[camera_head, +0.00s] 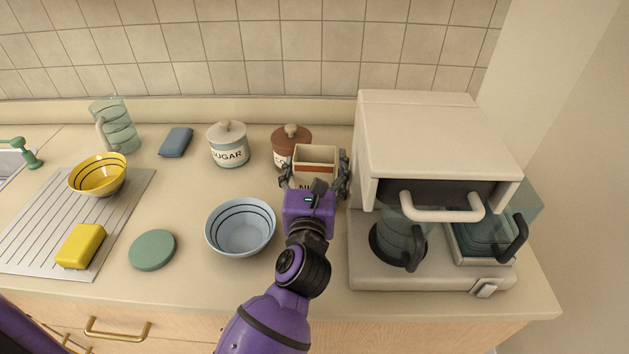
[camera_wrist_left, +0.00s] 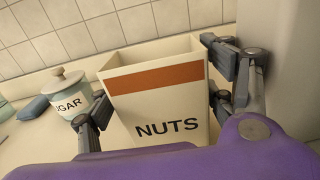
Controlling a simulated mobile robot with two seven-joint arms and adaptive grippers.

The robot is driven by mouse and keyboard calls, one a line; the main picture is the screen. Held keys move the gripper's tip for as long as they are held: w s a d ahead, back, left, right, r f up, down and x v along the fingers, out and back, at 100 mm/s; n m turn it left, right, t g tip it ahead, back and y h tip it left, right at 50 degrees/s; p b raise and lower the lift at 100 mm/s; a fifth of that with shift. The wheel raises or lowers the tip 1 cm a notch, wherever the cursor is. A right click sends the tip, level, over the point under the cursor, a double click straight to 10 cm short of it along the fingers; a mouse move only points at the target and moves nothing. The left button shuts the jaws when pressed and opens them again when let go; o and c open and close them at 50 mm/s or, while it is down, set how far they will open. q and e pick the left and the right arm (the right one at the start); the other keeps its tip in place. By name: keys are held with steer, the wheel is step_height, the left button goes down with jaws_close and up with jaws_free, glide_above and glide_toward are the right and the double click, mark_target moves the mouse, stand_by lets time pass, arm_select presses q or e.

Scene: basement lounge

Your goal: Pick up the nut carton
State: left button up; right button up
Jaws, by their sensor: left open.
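The nut carton (camera_head: 316,155) is a cream, open-topped box with an orange-brown band, standing upright on the counter left of the coffee maker. The left wrist view shows it large and close, with the word NUTS on its front (camera_wrist_left: 155,103). My left gripper (camera_head: 316,170) is open, with one finger on each side of the carton. In the left wrist view the fingers of my left gripper (camera_wrist_left: 162,95) flank it; the left finger is close to its side. I cannot tell whether either finger touches. The gripper hides the carton's lower part in the head view. My right gripper is not in view.
A brown canister (camera_head: 290,140) stands right behind the carton, and a sugar jar (camera_head: 228,148) farther left. The white coffee maker (camera_head: 432,140) is close on the right. A blue bowl (camera_head: 240,228) and a green disc (camera_head: 152,250) lie in front, to the left.

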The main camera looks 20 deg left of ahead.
arm_select(q)
steer(key=c, duration=1)
steer(key=shift+c, duration=0.7)
steer(key=shift+r, duration=0.1)
